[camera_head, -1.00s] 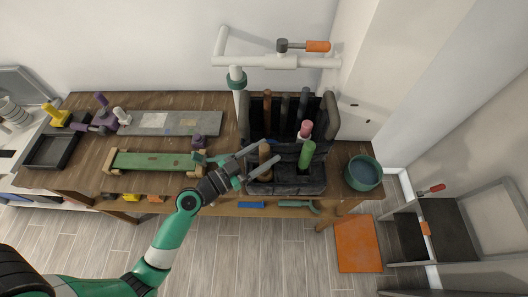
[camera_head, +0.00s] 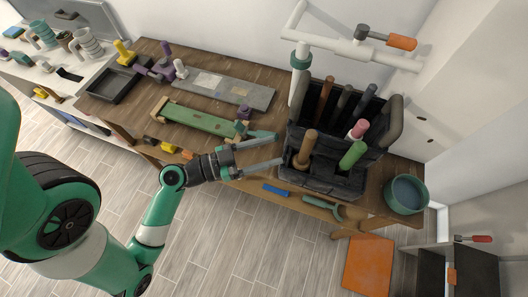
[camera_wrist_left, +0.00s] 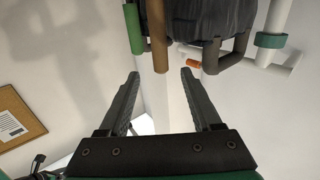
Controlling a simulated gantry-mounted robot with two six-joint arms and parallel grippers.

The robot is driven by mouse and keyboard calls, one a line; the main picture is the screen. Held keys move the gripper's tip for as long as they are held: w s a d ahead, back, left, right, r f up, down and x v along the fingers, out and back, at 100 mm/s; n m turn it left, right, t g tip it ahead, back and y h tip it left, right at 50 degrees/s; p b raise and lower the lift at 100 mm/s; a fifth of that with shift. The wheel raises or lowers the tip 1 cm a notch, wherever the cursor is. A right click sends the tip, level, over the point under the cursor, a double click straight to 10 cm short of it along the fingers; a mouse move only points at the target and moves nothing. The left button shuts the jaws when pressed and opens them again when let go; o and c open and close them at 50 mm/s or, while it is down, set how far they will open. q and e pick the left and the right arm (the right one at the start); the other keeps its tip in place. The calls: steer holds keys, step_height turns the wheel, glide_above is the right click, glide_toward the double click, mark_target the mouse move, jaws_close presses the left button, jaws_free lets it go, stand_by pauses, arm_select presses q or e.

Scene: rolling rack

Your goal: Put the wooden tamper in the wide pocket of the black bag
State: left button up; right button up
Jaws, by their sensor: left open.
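The black bag (camera_head: 335,180) stands open on the wooden bench, with its front pockets facing me. A light brown wooden tamper (camera_head: 306,147) stands nearly upright in the front-left pocket, its lower end hidden inside. It also shows in the left wrist view (camera_wrist_left: 158,35), at the top by the bag. My left gripper (camera_head: 280,148) is open and empty just left of the tamper, apart from it, fingers pointing toward the bag. Its two fingers also show spread in the left wrist view (camera_wrist_left: 161,73). My right gripper is not in view.
A green handle (camera_head: 353,155) and a pink one (camera_head: 358,129) stand right of the tamper. Several darker handles stand in the bag's rear. A white pipe frame (camera_head: 345,45) rises behind. A teal bowl (camera_head: 405,194) sits right. A green tool on a wooden rest (camera_head: 200,119) lies left.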

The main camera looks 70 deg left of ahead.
arm_select(q)
steer(key=shift+s+r, duration=0.1)
steer(key=shift+s, duration=0.3)
steer(key=w+d+r+m+t+h, duration=0.1)
steer(key=w+r, duration=0.4)
steer(key=r, duration=0.4)
steer(key=w+d+r+m+t, duration=0.2)
steer(key=w+r, duration=0.3)
steer(key=r, duration=0.3)
steer(key=w+d+r+m+t+h, duration=0.1)
steer(key=w+r, duration=0.4)
steer(key=r, duration=0.4)
steer(key=s+d+r+n+t+p, duration=0.1)
steer(key=s+r+p, duration=0.1)
steer(key=r, duration=0.7)
steer(key=s+d+r+n+t+y+p, duration=0.1)
steer(key=s+d+r+t+p, duration=0.1)
steer(key=r, duration=0.8)
steer(key=s+d+r+n+t+p, duration=0.1)
steer(key=r+p, duration=0.3)
steer(key=r, duration=0.6)
steer(key=shift+s+d+n+t+y, duration=0.3)
steer(key=shift+s+d+n+t, duration=0.1)
steer(key=shift+d+n+t, duration=0.3)
